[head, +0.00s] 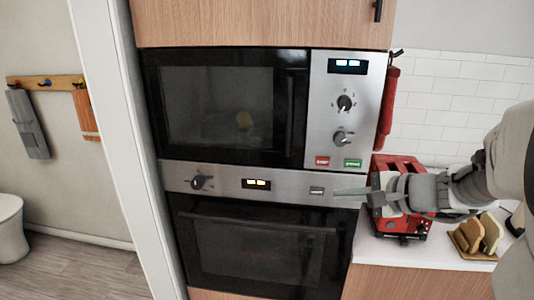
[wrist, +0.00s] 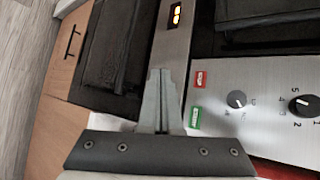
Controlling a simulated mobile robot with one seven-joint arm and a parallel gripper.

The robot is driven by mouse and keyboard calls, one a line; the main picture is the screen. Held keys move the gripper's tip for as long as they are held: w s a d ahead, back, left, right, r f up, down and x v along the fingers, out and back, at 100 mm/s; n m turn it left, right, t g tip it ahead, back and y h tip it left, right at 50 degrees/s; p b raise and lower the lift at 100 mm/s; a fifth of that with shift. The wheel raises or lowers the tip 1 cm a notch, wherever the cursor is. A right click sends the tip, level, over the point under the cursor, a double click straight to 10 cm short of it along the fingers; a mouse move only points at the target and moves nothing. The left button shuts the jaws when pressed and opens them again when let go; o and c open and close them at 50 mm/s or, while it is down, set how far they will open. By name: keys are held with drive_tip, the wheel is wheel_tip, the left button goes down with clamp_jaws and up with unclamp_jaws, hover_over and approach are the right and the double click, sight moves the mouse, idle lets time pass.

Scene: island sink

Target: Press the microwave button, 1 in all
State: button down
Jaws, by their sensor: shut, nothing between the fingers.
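The microwave (head: 220,110) is built into the cabinet, with its door shut and a small yellow thing behind the glass. Its silver control panel (head: 325,120) has a red button (head: 322,161) and a green button (head: 352,162) at the bottom. In the wrist view, the red button (wrist: 201,79) and green button (wrist: 195,118) lie just right of my fingers. My gripper (head: 338,193) is shut and empty, its tips pointing left, a little below the buttons in the head view. It also shows in the wrist view (wrist: 159,73). I cannot tell whether it touches the panel.
An oven (head: 260,245) with its own knob and display sits below the microwave. A red toaster (head: 400,170) stands on the white counter (head: 375,250), partly behind my gripper. A rack with bread slices (head: 470,240) stands farther right. A red cloth (head: 388,105) hangs beside the microwave.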

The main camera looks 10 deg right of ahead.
sight(353, 164)
drive_tip(key=shift+m+t+h, duration=0.5)
drive_tip(key=shift+t, duration=0.3)
drive_tip(key=d, duration=0.4)
drive_tip(key=shift+s+d+r, duration=0.3)
drive_tip(key=shift+s+r, duration=0.1)
drive_tip(key=shift+w+d+p, duration=0.3)
drive_tip(key=shift+w+d, duration=0.1)
drive_tip(key=shift+w, duration=1)
drive_tip(key=shift+w+d+p, duration=0.35)
drive_tip(key=shift+w+d, duration=0.05)
drive_tip(key=shift+w, duration=1.05)
drive_tip(key=shift+w+d+p, duration=0.3)
drive_tip(key=shift+w+d, duration=0.1)
drive_tip(key=shift+w, duration=1)
drive_tip(key=shift+w, duration=0.15)
drive_tip(key=shift+w+d, duration=0.1)
drive_tip(key=shift+w, duration=0.15)
